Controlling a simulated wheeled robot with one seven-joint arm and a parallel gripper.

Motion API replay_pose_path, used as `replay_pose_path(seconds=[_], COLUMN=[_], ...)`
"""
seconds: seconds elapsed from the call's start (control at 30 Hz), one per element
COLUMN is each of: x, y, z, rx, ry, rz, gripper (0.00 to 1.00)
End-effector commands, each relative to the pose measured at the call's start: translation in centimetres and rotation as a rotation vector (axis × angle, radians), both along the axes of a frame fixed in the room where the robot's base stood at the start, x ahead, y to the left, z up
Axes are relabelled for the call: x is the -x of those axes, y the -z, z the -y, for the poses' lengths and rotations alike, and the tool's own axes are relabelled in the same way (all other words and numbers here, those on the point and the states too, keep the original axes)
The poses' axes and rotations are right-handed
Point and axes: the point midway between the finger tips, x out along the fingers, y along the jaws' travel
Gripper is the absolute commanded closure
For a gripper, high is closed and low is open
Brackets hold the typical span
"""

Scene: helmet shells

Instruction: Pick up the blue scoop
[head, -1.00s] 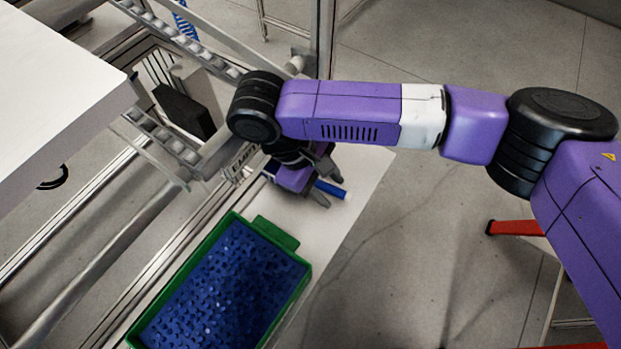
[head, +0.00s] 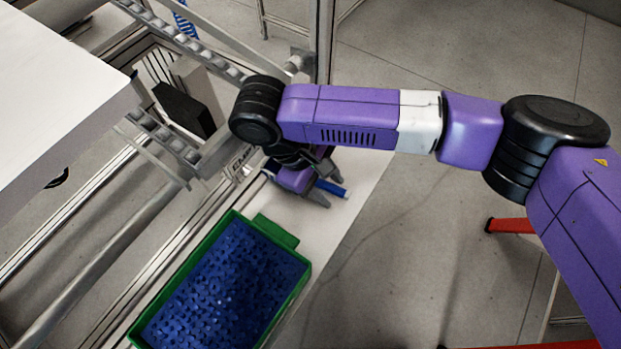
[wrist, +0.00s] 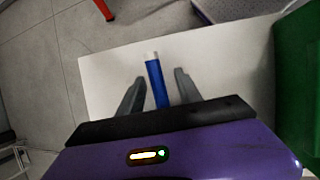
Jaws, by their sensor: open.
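The blue scoop (head: 330,187) lies on the white shelf, with only its handle end showing beside my gripper in the head view. In the wrist view the blue handle (wrist: 156,82) with a pale tip stands between my two grey fingers, with a gap on each side. My gripper (head: 322,178) is open and low over the shelf; it also shows in the wrist view (wrist: 158,82). The rest of the scoop is hidden behind the gripper body.
A green bin (head: 305,277) full of small blue pieces stands on the white shelf (head: 352,215), close to my gripper. Metal rails and a frame (head: 180,146) are to the left. A white box surface (head: 60,90) is at far left.

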Motion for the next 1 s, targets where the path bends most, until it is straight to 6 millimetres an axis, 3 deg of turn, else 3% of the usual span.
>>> replay_pose_path(seconds=[0.07,0.2,0.3,0.87,1.0], x=[0.0,0.0,0.0,-0.1,-0.1], y=[0.0,0.0,0.0,-0.4,-2.3], z=[0.0,0.0,0.0,0.0,-0.1], rx=[0.0,0.0,0.0,0.0,-0.003], ry=[0.0,0.0,0.0,0.0,0.0], rz=[0.0,0.0,0.0,0.002,0.002], gripper=[0.59,0.86,1.0,1.0,1.0])
